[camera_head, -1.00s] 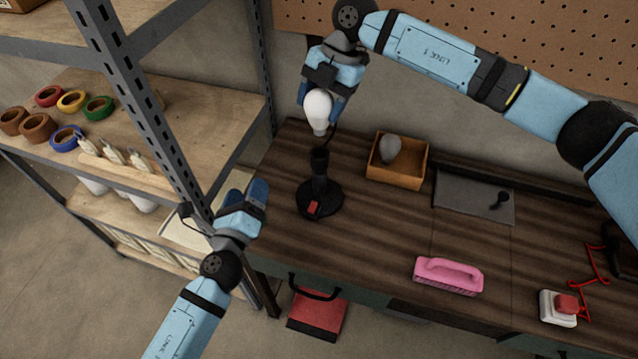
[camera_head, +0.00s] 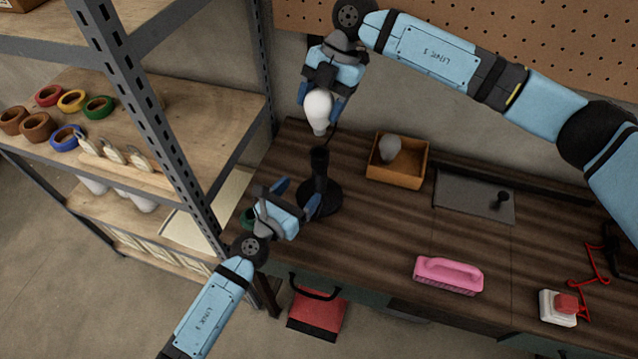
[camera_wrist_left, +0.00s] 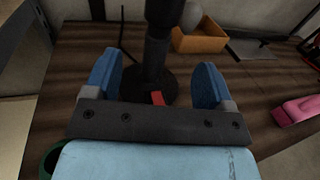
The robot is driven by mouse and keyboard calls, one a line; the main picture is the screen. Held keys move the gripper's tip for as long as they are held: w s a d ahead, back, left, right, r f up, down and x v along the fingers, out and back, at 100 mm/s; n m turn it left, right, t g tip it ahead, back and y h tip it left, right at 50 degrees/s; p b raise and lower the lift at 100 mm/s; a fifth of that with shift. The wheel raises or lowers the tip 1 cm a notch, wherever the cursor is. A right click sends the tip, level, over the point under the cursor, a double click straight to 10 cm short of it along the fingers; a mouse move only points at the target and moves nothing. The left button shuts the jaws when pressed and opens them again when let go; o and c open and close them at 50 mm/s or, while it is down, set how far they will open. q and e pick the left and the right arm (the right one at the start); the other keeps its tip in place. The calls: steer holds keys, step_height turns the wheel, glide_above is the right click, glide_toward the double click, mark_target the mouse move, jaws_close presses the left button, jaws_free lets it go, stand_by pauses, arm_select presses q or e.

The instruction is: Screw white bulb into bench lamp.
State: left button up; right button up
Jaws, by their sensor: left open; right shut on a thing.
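The white bulb (camera_head: 317,110) is held by my right gripper (camera_head: 323,97), upright with its narrow end down, just above the black bench lamp (camera_head: 319,178). A small gap shows between the bulb and the lamp's top. My left gripper (camera_head: 297,192) is open beside the lamp's stem at its near left. In the left wrist view the lamp stem (camera_wrist_left: 154,62) stands between and beyond the two blue fingers, and no contact is clear. A red switch (camera_wrist_left: 157,98) shows on the lamp's base there. The bulb's tip in the fingers is partly hidden.
An orange tray (camera_head: 397,175) with a grey bulb (camera_head: 389,148) stands right of the lamp. A grey mat (camera_head: 460,198), a pink brush (camera_head: 449,275) and a red-topped button box (camera_head: 560,307) lie further right. A metal shelf post (camera_head: 150,115) rises at the left.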

mark_target(316, 172)
arm_select(q)
steer(key=x, duration=0.9)
steer(key=shift+w, duration=0.1)
steer(key=c, duration=1.3)
steer(key=shift+c, duration=0.2)
arm_select(e)
steer(key=shift+f, duration=2.55)
steer(key=shift+f, duration=0.85)
steer(key=shift+f, duration=0.55)
arm_select(q)
jaws_close()
